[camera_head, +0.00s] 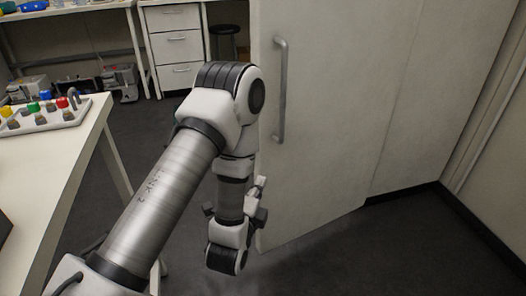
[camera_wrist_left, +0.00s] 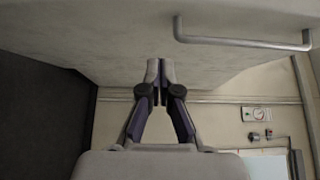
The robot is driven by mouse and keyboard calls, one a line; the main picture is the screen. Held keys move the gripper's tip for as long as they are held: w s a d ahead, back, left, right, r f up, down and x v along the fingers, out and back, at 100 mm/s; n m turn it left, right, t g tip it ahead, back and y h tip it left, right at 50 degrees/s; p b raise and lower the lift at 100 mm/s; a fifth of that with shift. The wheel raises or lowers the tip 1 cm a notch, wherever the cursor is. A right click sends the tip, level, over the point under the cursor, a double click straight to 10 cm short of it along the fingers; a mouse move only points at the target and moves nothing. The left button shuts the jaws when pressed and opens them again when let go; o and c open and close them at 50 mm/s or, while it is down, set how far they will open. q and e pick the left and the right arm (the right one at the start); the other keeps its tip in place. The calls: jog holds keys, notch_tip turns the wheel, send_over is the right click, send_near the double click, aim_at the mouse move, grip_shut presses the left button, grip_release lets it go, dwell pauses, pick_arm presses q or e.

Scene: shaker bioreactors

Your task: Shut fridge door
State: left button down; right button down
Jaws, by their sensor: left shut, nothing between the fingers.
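The fridge door (camera_head: 325,120) is a tall pale panel in the middle of the head view, with a grey vertical bar handle (camera_head: 281,90) near its left edge. Its lower edge slants away from the panels to its right, so it seems to stand open at an angle. My left gripper (camera_head: 260,198) is low by the door's left edge, partly hidden by my arm. In the left wrist view its fingers (camera_wrist_left: 160,80) are shut and empty, with the door face (camera_wrist_left: 130,40) close beyond them. I cannot tell whether they touch it. The handle (camera_wrist_left: 240,42) is to the upper right there.
A white table (camera_head: 45,165) with a tray of colored-cap bottles (camera_head: 42,118) stands at the left. White drawers (camera_head: 176,45) and a dark stool (camera_head: 224,38) are at the back. Dark floor is clear below the door and toward the right wall.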

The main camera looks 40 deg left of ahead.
pick_arm(q)
jog(key=shift+w+r+p, duration=0.55)
jog(key=shift+w+p, duration=0.3)
jog(key=shift+p, duration=3.8)
jog(key=b, duration=0.2)
send_near(267, 148)
jog(key=w+d, duration=0.2)
jog(key=w, duration=0.2)
jog(key=shift+w+a+r, duration=0.1)
jog(key=shift+w+a, duration=0.2)
jog(key=shift+a, duration=0.35)
jog(key=shift+w+a+f, duration=0.1)
jog(key=shift+w+a, duration=0.2)
jog(key=shift+a, duration=0.3)
jog(key=shift+w+a+r, duration=0.1)
jog(key=shift+w+a, duration=0.2)
jog(key=shift+a, duration=0.35)
